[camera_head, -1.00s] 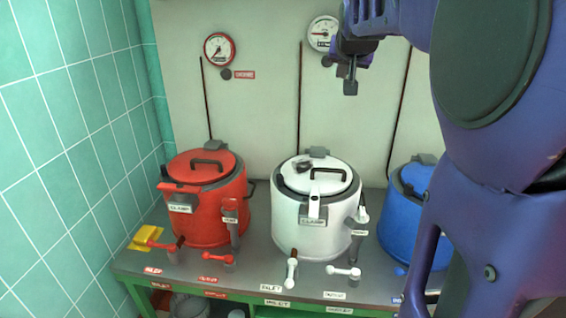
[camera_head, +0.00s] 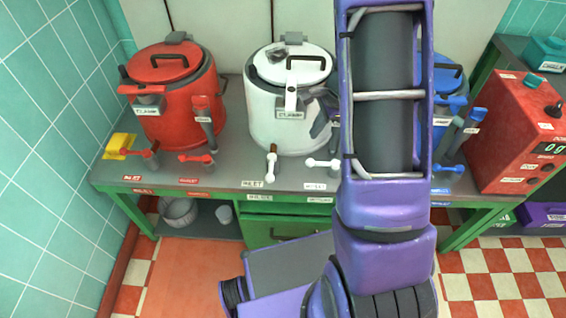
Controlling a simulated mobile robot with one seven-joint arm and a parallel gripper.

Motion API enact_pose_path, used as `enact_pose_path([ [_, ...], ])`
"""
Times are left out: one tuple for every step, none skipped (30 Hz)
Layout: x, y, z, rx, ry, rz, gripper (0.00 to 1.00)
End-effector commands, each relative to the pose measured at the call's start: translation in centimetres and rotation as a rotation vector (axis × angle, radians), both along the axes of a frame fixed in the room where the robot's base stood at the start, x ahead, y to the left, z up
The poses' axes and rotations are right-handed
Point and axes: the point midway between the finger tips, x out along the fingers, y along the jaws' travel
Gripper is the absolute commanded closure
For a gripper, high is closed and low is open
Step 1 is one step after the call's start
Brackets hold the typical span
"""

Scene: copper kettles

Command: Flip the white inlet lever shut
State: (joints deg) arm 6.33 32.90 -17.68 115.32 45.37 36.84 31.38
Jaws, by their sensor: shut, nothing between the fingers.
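The white kettle (camera_head: 285,125) stands on the grey bench between the red and blue kettles. Its white inlet lever (camera_head: 271,165) is at the bench front below the kettle, under a brown stem, and points toward the front edge above the INLET label (camera_head: 252,184). A second white lever (camera_head: 320,163) lies to its right and points left.
The blue kettle (camera_head: 447,75) is mostly behind my arm. A red scale box (camera_head: 515,130) stands at right. The bench front near the inlet lever looks clear.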

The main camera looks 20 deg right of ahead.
Motion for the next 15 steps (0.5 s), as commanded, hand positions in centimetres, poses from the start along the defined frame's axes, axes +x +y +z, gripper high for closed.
enact_pose_path([
  [-1.1, 0.3, -1.7, 0.055, 0.034, -0.06, 1.0],
  [-1.6, 0.6, -2.4, 0.085, 0.051, -0.093, 1.0],
  [-2.2, 0.9, -3.2, 0.121, 0.069, -0.131, 1.0],
  [-2.5, 1.3, -3.7, 0.146, 0.081, -0.154, 1.0],
  [-2.8, 1.5, -4.1, 0.168, 0.092, -0.177, 1.0],
  [-3.2, 1.8, -4.6, 0.193, 0.105, -0.204, 1.0],
  [-3.4, 2.1, -4.8, 0.21, 0.113, -0.221, 1.0],
  [-3.5, 2.2, -5.1, 0.223, 0.119, -0.235, 1.0],
  [-3.7, 2.4, -5.3, 0.236, 0.125, -0.249, 1.0],
  [-3.8, 2.5, -5.4, 0.244, 0.129, -0.257, 1.0],
  [-3.9, 2.6, -5.5, 0.251, 0.132, -0.263, 1.0],
  [-3.9, 2.7, -5.6, 0.256, 0.134, -0.269, 1.0],
  [-4.0, 2.7, -5.6, 0.26, 0.135, -0.272, 1.0],
  [-4.0, 2.7, -5.6, 0.261, 0.136, -0.273, 1.0],
  [-4.0, 2.8, -5.6, 0.261, 0.136, -0.274, 1.0],
])
